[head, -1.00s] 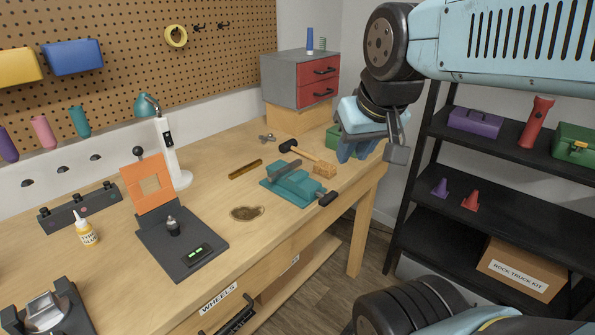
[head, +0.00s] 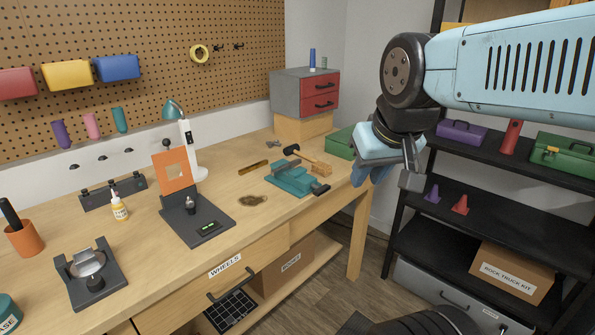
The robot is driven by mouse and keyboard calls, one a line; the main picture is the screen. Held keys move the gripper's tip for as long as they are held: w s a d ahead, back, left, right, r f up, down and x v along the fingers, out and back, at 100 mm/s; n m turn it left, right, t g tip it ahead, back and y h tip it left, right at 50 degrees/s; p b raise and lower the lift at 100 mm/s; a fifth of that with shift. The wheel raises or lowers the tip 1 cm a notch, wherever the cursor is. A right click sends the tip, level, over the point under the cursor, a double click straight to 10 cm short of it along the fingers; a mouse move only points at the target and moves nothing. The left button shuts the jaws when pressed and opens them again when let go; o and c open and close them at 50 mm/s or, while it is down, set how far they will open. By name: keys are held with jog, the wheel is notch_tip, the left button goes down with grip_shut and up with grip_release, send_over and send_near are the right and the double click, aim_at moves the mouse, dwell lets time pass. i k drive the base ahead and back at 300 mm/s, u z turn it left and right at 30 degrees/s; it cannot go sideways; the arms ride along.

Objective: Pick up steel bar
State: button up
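I cannot tell for sure which thing is the steel bar. A grey, bar-like piece (head: 281,166) lies at the top of the teal vise (head: 291,181) on the workbench; whether it is a separate bar or a jaw is unclear. A separate brownish-yellow bar (head: 253,168) lies flat on the bench, left of the vise. My gripper (head: 392,178) hangs from the wrist at the right, in front of the bench's right end in the picture. It appears apart from the vise and both bars. Its fingers are partly hidden and seen at an angle, so its opening is unclear.
A mallet (head: 308,158) lies behind the vise. A black shelf (head: 415,235) stands at the right. Floor shows between bench and shelf.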

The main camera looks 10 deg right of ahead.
aim_at(276, 171)
jog(key=u, duration=0.2)
jog(key=i, duration=0.8)
jog(key=z, duration=0.2)
jog(key=k, duration=0.5)
jog(key=z, duration=0.7)
jog(key=i, duration=0.55)
jog(key=u, duration=0.1)
